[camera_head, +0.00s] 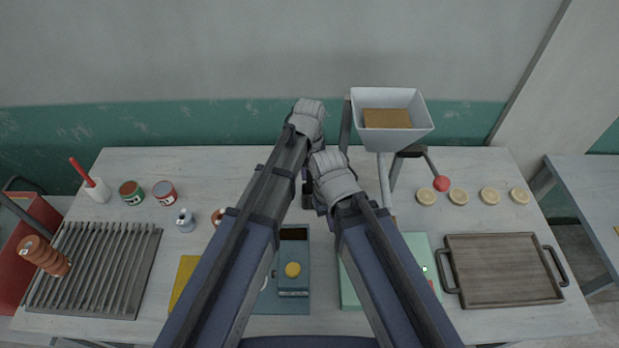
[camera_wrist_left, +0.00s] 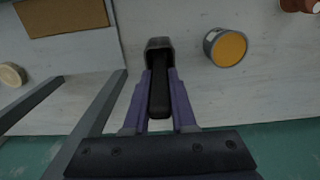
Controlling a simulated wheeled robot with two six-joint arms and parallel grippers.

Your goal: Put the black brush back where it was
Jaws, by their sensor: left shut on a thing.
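My left gripper (camera_wrist_left: 160,75) is shut on the black brush (camera_wrist_left: 159,98), which lies between its two purple fingers in the left wrist view. The brush's far end meets a dark, cup-like holder (camera_wrist_left: 159,43); I cannot tell how far inside it the brush is. In the head view my left gripper (camera_head: 307,184) is over the middle of the table, largely hidden by my arms, and the brush is hard to make out. My right gripper (camera_head: 322,204) is just beside and below it; its fingers are hidden, so its opening is unclear.
A white hopper (camera_head: 428,122) with a brown block stands right of my grippers. A can with orange contents (camera_wrist_left: 228,46) is close to the holder. A ribbed rack (camera_head: 75,290) is at left, a wooden tray (camera_head: 503,270) at right. Several pale discs (camera_head: 458,197) lie behind the tray.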

